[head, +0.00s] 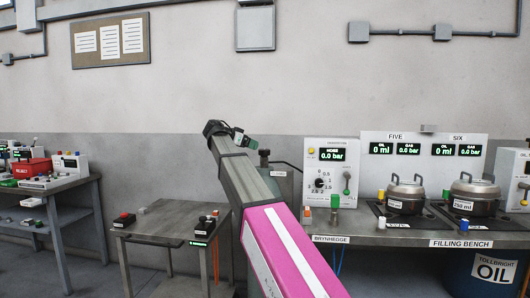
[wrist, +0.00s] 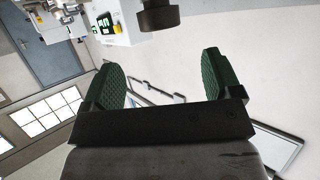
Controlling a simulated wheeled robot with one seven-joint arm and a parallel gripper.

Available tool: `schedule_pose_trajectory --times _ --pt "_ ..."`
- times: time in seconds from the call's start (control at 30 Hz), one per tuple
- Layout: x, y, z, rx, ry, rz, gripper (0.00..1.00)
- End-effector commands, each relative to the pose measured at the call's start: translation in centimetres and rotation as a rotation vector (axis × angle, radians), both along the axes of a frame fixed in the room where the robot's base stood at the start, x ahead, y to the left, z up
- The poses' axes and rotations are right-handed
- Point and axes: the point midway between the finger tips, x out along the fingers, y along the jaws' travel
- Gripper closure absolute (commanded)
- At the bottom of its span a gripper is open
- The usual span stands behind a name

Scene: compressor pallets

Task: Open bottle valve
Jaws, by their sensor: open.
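A grey-green bottle (head: 266,182) stands between the low table and the filling bench, mostly hidden behind my arm. Its dark valve top (head: 264,153) shows just right of my arm. My gripper (head: 239,137) is raised at the end of my arm, left of and slightly above the valve in the head view. In the wrist view my gripper (wrist: 162,66) has its two green pads wide apart with nothing between them. A dark round knob (wrist: 158,14) is at the top edge, beyond the pads; I cannot tell surely whether it is the bottle valve.
A dosing panel (head: 331,165) with a dial stands on the filling bench (head: 385,238), right of the bottle. Two pots (head: 405,196) stand farther right. A low table (head: 150,228) with red and black buttons is left of my arm.

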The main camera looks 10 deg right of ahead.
Motion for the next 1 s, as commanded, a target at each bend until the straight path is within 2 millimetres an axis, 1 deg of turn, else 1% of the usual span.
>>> schedule_pose_trajectory --times 0.3,0.5,0.7,0.97,1.0 --pt "2.3 -4.7 -2.2 0.001 0.003 -0.001 0.16" --pt "3.5 -6.9 -3.3 0.000 0.004 0.000 0.16" --pt "4.0 -7.8 -3.7 0.001 0.003 0.002 0.16" --pt "4.0 -7.9 -3.8 0.001 0.003 0.002 0.16" --pt "4.0 -7.9 -3.8 0.001 0.003 0.002 0.19"
